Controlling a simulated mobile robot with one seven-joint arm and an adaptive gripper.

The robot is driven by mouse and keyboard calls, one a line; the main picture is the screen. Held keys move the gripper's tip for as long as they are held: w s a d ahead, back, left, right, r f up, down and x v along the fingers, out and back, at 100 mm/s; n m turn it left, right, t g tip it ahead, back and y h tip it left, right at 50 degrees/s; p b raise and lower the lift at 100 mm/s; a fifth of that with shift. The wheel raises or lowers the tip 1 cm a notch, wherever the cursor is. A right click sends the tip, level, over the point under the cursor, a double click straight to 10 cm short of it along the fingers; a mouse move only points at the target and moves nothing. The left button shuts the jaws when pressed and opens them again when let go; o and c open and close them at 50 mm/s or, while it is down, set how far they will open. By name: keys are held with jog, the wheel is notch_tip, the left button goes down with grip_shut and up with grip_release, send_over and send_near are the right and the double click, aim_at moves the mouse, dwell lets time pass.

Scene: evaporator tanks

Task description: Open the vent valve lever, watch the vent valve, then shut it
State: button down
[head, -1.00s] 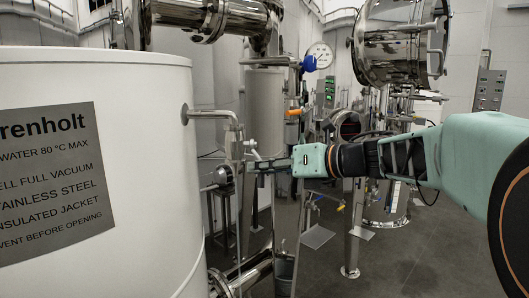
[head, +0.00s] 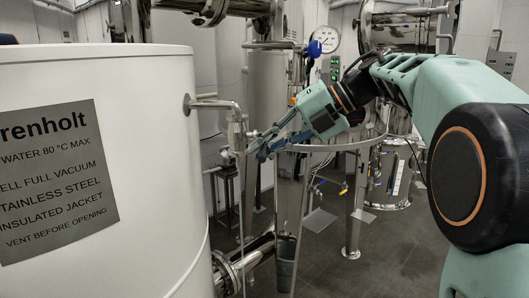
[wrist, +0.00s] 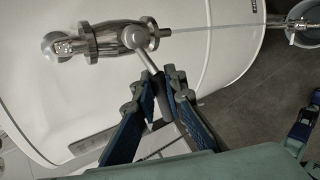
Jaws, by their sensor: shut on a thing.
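The vent valve (head: 237,130) is a steel body below the elbow of the short pipe that leaves the white tank's side. In the wrist view the vent valve (wrist: 128,37) lies against the tank, with its lever (wrist: 143,58) running from the hub down between my fingers. My gripper (head: 262,146) is at the lever, just right of the valve; the lever is mostly hidden there in the head view. In the wrist view my gripper (wrist: 163,82) has its blue-padded fingers closed around the lever's outer part.
The white tank (head: 150,75) with its nameplate (head: 55,180) fills the left. A pressure gauge (head: 326,39) and blue-handled valve stand behind. Other steel vessels (head: 391,170) stand at right; grey floor shows between.

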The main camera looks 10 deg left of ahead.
jog(key=shift+r+m+g, duration=0.55)
jog(key=shift+m+g, duration=0.05)
jog(key=shift+g, duration=0.2)
jog(key=shift+r, duration=0.1)
jog(key=c, duration=2.2)
grip_release()
jog(key=shift+c, duration=0.2)
jog(key=v, duration=1.2)
jog(key=shift+r, duration=0.1)
